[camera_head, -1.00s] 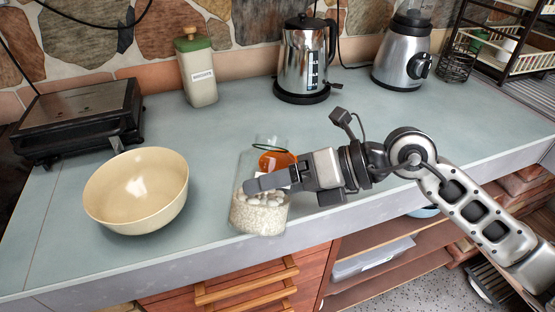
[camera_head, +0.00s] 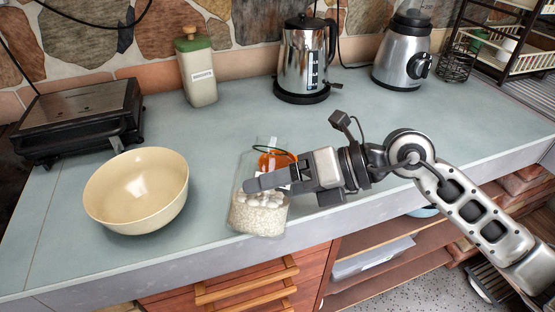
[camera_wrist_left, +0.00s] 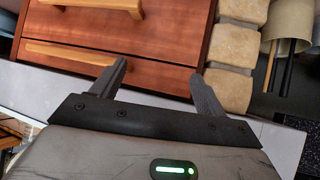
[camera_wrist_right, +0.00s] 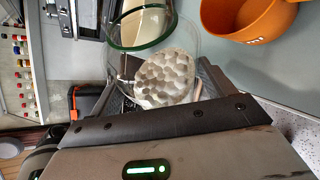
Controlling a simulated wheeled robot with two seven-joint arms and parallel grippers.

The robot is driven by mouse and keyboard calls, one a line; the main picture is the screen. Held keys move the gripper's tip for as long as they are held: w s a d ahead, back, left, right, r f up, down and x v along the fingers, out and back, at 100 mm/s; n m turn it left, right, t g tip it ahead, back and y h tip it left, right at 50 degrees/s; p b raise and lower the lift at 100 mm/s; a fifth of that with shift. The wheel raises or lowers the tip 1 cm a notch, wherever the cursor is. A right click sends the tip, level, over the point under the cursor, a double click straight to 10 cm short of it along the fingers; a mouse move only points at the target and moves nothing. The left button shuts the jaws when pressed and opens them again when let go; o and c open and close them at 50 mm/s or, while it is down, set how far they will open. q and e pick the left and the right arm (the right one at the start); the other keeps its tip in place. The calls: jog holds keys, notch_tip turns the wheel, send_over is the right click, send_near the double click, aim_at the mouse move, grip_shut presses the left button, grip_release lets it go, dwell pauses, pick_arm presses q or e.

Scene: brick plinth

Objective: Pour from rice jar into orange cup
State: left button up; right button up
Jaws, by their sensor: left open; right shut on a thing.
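The rice jar (camera_head: 258,218) is clear glass, its lower part full of white grains, near the counter's front edge. My right gripper (camera_head: 268,182) is shut on it from the right. The jar leans slightly; I cannot tell whether its base touches the counter. In the right wrist view the jar (camera_wrist_right: 165,78) shows its green-edged open mouth and the grains inside. The orange cup (camera_head: 274,160) is behind the jar and partly hidden by it; it also shows in the right wrist view (camera_wrist_right: 250,20). My left gripper (camera_wrist_left: 157,88) is open and empty in front of the drawers.
A cream bowl (camera_head: 137,190) stands left of the jar. A green-lidded canister (camera_head: 199,78), a kettle (camera_head: 303,62) and a blender (camera_head: 402,55) stand at the back.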

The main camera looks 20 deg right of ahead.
pick_arm(q)
jog(key=shift+s+f, duration=0.1)
jog(key=shift+s, duration=0.15)
pick_arm(e)
jog(key=shift+r, duration=0.1)
dwell(0.3)
pick_arm(q)
jog(key=shift+w+a+r+p, duration=0.1)
jog(key=shift+w+r+p, duration=0.15)
jog(key=shift+w+p, duration=0.05)
pick_arm(e)
jog(key=shift+r+m+y, duration=0.15)
jog(key=shift+m+y, duration=0.15)
pick_arm(q)
jog(key=shift+s, duration=0.35)
pick_arm(e)
jog(key=shift+a+r+m+g, duration=0.1)
jog(key=shift+r+m+g, duration=0.1)
jog(key=shift+m+g, duration=0.1)
dwell(0.6)
pick_arm(q)
jog(key=shift+p, duration=0.35)
pick_arm(e)
jog(key=shift+s+r, duration=0.1)
pick_arm(q)
jog(key=shift+w+r, duration=0.15)
jog(key=shift+w, duration=0.2)
